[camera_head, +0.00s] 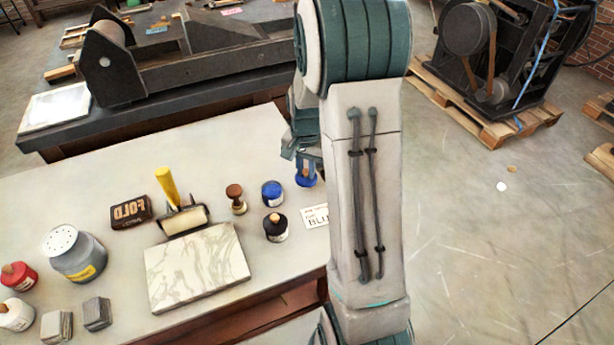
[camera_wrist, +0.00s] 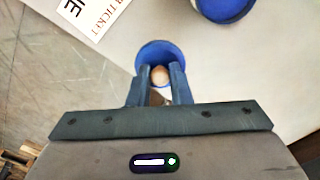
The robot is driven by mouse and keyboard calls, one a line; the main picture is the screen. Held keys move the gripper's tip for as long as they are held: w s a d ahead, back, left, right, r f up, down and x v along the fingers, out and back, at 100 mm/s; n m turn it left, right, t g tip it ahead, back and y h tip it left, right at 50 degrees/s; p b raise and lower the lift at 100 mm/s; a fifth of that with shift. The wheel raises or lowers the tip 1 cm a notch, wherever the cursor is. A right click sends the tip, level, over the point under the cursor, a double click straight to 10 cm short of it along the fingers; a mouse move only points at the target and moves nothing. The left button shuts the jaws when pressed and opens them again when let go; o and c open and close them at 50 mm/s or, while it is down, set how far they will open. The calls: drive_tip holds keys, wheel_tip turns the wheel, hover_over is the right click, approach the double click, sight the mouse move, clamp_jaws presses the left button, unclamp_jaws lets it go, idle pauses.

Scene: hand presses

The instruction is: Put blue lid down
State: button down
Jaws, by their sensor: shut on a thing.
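The blue lid (camera_wrist: 158,48) is a round blue disc with a wooden knob. My gripper (camera_wrist: 160,73) is shut on the knob, one finger on each side. In the head view the lid (camera_head: 307,181) shows below my gripper (camera_head: 304,164), by the table's right edge, partly hidden by my arm. I cannot tell whether it touches the table. The open blue jar (camera_head: 272,193) stands just left of the lid; its blue inside shows at the top of the wrist view (camera_wrist: 224,8).
A dark jar (camera_head: 276,227), a wooden stamp (camera_head: 236,198), a roller (camera_head: 184,220) and a marble slab (camera_head: 197,267) stand to the left. The table edge is close to the lid.

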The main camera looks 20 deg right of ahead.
sight(306, 174)
drive_tip(key=shift+f, duration=1.95)
drive_tip(key=shift+f, duration=0.2)
drive_tip(key=c, duration=1.3)
unclamp_jaws()
drive_tip(key=shift+r, duration=0.2)
wheel_tip(306, 174, up, 12)
drive_tip(key=shift+s+f, duration=0.1)
drive_tip(key=shift+s+a+r+n+t, duration=0.45)
drive_tip(key=shift+s+a+r+n, duration=0.95)
drive_tip(key=shift+s, duration=1.75)
drive_tip(key=shift+s+a+r+n+t, duration=0.5)
drive_tip(key=shift+s+a+r+n, duration=0.85)
drive_tip(key=shift+s, duration=1.75)
drive_tip(key=shift+s+a+r+n+t, duration=0.45)
drive_tip(key=shift+s+a+r+n, duration=0.35)
drive_tip(key=shift+s+a+n, duration=1.75)
